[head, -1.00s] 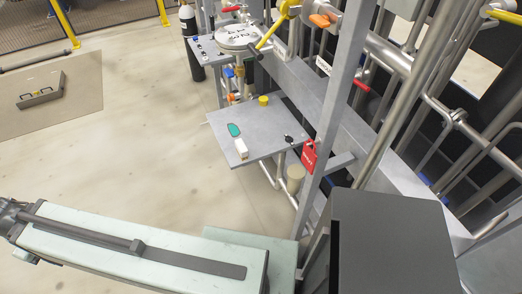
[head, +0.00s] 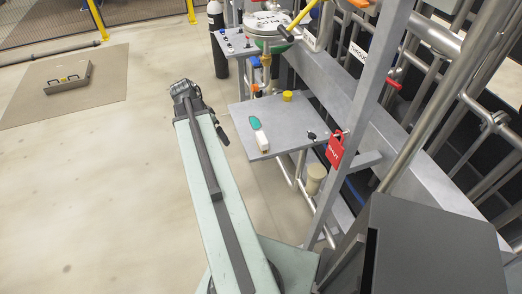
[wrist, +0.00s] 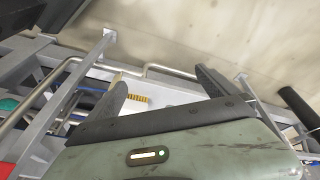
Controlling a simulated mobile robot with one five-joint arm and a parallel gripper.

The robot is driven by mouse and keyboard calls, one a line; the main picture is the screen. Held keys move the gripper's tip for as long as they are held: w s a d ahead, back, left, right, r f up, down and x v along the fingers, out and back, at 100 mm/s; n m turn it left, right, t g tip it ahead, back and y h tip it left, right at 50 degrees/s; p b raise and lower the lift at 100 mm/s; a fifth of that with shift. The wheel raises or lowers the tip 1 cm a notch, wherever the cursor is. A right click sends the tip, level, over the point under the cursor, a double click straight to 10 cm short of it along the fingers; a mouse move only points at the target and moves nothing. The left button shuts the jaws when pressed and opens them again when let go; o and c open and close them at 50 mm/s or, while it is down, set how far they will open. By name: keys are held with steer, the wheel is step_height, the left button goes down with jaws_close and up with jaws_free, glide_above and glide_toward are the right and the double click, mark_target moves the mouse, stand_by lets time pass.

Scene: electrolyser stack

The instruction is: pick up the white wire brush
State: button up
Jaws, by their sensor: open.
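The white wire brush (head: 262,140) looks like a small white block on the grey shelf (head: 290,118), near the shelf's left front edge.
A yellow cap (head: 287,96) stands at the shelf's back, and a small black knob (head: 311,135) is on its right. A red lock tag (head: 335,149) hangs on the upright post. Pipes fill the right. Floor is open at left.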

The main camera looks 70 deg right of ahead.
mark_target(260, 138)
steer(key=s+d+m, duration=0.2)
steer(key=s+d, duration=0.1)
steer(key=s, duration=0.1)
steer(key=s+d+f+m+g, duration=0.1)
steer(key=s+d+m, duration=0.1)
steer(key=s, duration=0.2)
steer(key=s+d+m+b, duration=0.1)
steer(key=s+d+m, duration=0.1)
steer(key=s, duration=0.3)
steer(key=shift+s+d+f, duration=0.1)
steer(key=shift+d+f, duration=0.05)
steer(key=shift+d, duration=0.65)
steer(key=b+x, duration=0.7)
steer(key=x, duration=0.1)
steer(key=shift+s+a+b, duration=0.25)
steer(key=shift+a+b, duration=0.1)
steer(key=c, duration=1.7)
steer(key=shift+o, duration=0.2)
step_height(260, 138, up, 17)
steer(key=p, duration=1.6)
steer(key=shift+f+p, duration=0.15)
steer(key=shift+p, duration=0.2)
